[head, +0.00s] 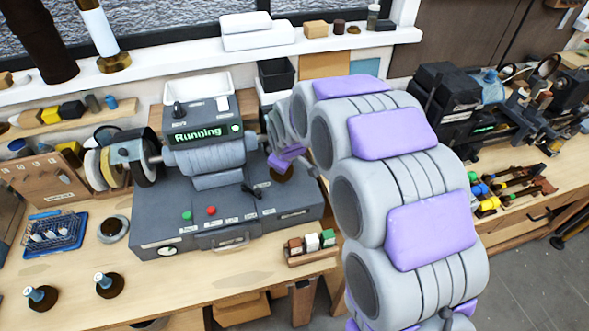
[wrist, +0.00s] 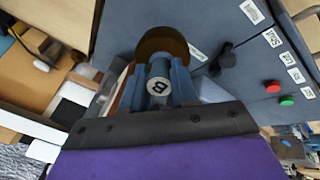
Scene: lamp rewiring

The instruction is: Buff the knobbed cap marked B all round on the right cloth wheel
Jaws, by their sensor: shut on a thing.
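The knobbed cap marked B (wrist: 165,40) has a dark brown round body and a grey-blue knob with a letter B on its end. My gripper (wrist: 160,82) is shut on the knob, a blue finger on each side. In the head view my purple gripper (head: 286,158) is at the right end of the grey polishing machine (head: 215,154), and the cap's brown body (head: 279,173) shows just below it. The machine's display (head: 197,134) reads "Running". The right cloth wheel is not visible; my arm covers that area. I cannot tell whether the cap touches it.
Pale and dark wheels (head: 107,165) sit at the machine's left end. Two other knobbed caps (head: 40,297) (head: 108,285) stand at the bench's front left. A small wooden rack of coloured blocks (head: 311,246) is in front of the machine. A blue basket (head: 53,232) lies far left.

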